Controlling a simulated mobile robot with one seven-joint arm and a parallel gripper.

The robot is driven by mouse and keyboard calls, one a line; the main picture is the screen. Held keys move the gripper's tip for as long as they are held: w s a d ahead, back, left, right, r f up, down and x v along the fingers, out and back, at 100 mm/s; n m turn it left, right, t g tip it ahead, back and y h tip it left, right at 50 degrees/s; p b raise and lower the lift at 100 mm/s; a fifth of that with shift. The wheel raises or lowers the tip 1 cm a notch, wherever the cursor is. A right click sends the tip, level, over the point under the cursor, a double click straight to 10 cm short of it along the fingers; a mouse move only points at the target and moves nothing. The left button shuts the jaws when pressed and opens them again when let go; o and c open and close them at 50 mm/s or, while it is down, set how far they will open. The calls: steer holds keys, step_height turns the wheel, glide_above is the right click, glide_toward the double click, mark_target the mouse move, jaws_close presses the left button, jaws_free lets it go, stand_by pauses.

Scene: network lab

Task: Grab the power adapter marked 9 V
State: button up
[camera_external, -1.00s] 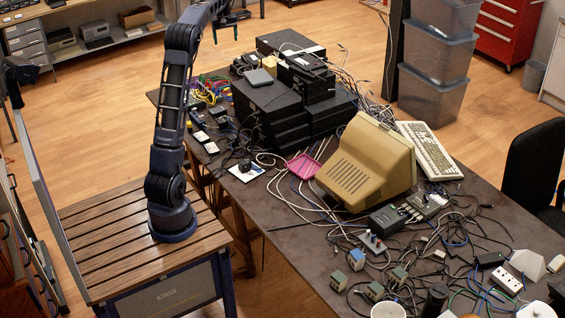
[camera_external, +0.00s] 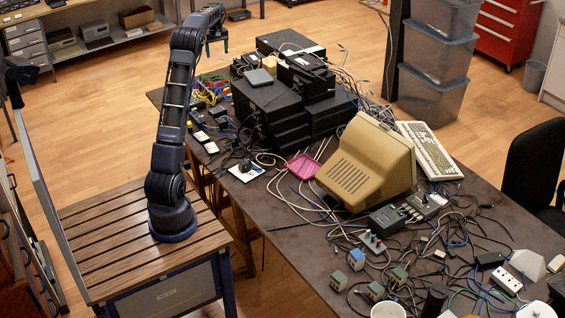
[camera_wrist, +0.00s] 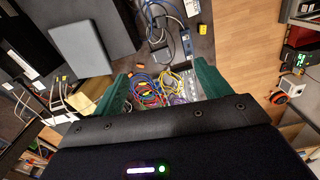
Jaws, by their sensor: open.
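My gripper (camera_external: 217,46) is raised over the far left end of the cluttered table. In the wrist view its two green fingers (camera_wrist: 163,88) are spread wide with nothing between them. Coloured cables (camera_wrist: 160,90) lie below, beyond the fingers. Several small black devices with pale labels (camera_external: 203,138) lie along the table's left edge. Several small boxy blocks that look like adapters (camera_external: 356,260) lie near the front, one with a blue top. No 9 V marking is legible, so I cannot tell which piece is the 9 V adapter.
Stacked black equipment (camera_external: 270,105) stands tall on the table beside the gripper. Loose cables cover much of the dark tabletop (camera_external: 275,205). A white cup (camera_external: 388,310) is at the front.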

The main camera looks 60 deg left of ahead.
glide_toward(222, 120)
steer(key=shift+d+f, duration=0.1)
steer(key=shift+d, duration=0.15)
steer(key=shift+a+f, duration=0.15)
steer(key=shift+f, duration=5.45)
steer(key=shift+c, duration=0.5)
steer(key=c, duration=1.1)
